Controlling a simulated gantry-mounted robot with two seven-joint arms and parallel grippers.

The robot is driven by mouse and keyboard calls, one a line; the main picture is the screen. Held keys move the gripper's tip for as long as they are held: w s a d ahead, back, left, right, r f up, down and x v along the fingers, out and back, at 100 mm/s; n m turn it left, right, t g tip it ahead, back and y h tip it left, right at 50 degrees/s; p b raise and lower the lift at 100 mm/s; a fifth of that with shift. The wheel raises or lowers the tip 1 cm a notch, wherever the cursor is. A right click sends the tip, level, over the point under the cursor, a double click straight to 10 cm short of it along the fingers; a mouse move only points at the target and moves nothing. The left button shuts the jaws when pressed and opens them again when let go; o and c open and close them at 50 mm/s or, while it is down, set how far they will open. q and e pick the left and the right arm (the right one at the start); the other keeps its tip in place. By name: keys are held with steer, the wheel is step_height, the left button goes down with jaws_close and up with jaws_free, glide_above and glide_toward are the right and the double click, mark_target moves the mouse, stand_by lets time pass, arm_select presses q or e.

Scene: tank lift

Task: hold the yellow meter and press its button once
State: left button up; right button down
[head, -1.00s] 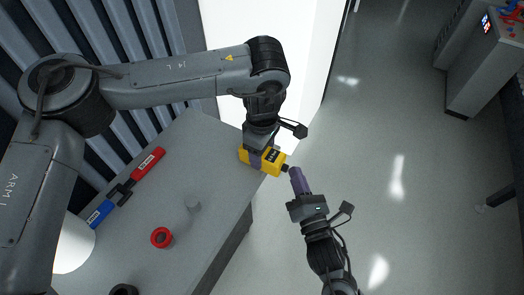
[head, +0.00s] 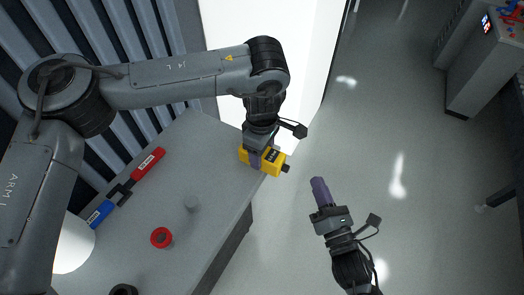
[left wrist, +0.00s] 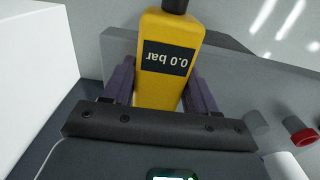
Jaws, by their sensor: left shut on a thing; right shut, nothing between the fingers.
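The yellow meter (head: 272,161) is at the right edge of the grey table in the head view, with a black knob-like end (head: 286,168) pointing right. My left gripper (head: 255,160) is shut on the meter's body. In the left wrist view the yellow meter (left wrist: 169,60) sits between the two purple fingers, and its dark display reads "0.0 bar", upside down. The black end (left wrist: 175,5) is cut by the top edge there. My right gripper (head: 320,190) is shut and empty, over the floor to the lower right of the meter, apart from it.
On the grey table (head: 215,220) lie a red and blue tool (head: 146,165), a red ring (head: 161,237), a small grey cylinder (head: 192,203) and a dark ring (head: 124,290). A white rounded object (head: 74,245) stands at the left. Open floor lies to the right.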

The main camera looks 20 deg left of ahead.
stand_by(0.4)
arm_select(q)
steer(key=o, duration=1.3)
steer(key=shift+r, duration=0.15)
